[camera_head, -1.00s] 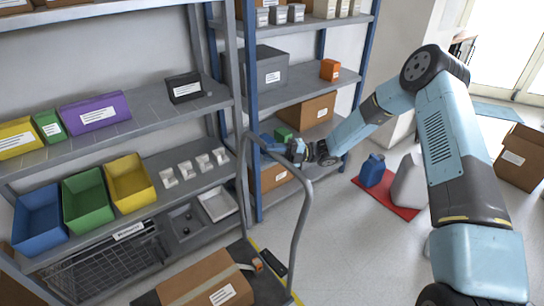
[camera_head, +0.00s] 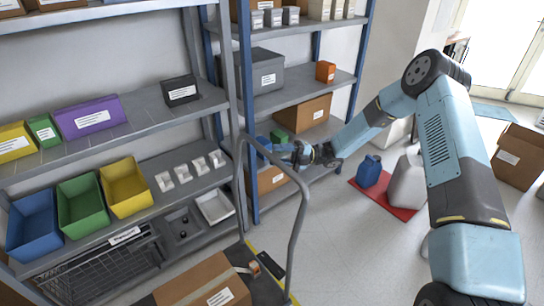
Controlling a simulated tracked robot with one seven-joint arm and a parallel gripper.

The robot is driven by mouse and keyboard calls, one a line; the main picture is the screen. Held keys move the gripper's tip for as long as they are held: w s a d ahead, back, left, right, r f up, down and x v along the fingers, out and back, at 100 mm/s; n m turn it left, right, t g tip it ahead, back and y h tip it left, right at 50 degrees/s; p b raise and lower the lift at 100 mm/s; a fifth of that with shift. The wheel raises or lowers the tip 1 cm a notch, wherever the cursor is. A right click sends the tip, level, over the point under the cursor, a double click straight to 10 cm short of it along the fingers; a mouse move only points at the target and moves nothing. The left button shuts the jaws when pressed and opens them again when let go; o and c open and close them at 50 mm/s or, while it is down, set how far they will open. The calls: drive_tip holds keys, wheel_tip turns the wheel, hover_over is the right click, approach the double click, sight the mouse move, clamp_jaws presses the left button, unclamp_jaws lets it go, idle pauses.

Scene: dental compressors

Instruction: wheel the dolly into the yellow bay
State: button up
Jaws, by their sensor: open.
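The dolly is a dark flat platform (camera_head: 268,292) with a tall grey tube handle (camera_head: 298,222), at the bottom centre. A taped cardboard box (camera_head: 205,284) and a small tape roll lie on it. My gripper (camera_head: 268,146) is open at the upper part of the handle, by its top bar; I cannot tell whether the bar lies between the fingers. The rest of the yellow bay is hidden or out of view.
Shelving with blue (camera_head: 32,222), green (camera_head: 82,203) and yellow bins (camera_head: 125,186) stands left. A second shelf with a blue post stands behind the handle. A blue jug (camera_head: 369,171) and a pale canister (camera_head: 408,182) stand on a red mat (camera_head: 385,197). Floor right of the dolly is clear.

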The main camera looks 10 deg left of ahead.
drive_tip(key=v, duration=1)
drive_tip(key=shift+w, duration=0.15)
drive_tip(key=shift+d, duration=0.15)
drive_tip(key=s+d+r+n+t+h, duration=0.2)
drive_tip(key=s+d+r+n+h, duration=0.3)
drive_tip(key=r, duration=0.3)
drive_tip(key=s+d+r+n+t+h, duration=0.1)
drive_tip(key=s+d+r+n+h, duration=0.25)
drive_tip(key=r+n, duration=0.35)
drive_tip(key=s+d+r+n+t+h, duration=0.2)
drive_tip(key=s+d+r+n+h, duration=0.15)
drive_tip(key=s+r+n, duration=0.35)
drive_tip(key=s+d+r+n+t+h, duration=0.3)
drive_tip(key=s+d+r+n, duration=0.3)
drive_tip(key=s+d, duration=0.2)
drive_tip(key=s+d+r+n+t+h, duration=0.3)
drive_tip(key=s+d+r+n+t, duration=0.3)
drive_tip(key=s, duration=0.5)
drive_tip(key=shift+d+r+n, duration=0.15)
drive_tip(key=shift+d+n, duration=0.15)
drive_tip(key=shift+d, duration=0.6)
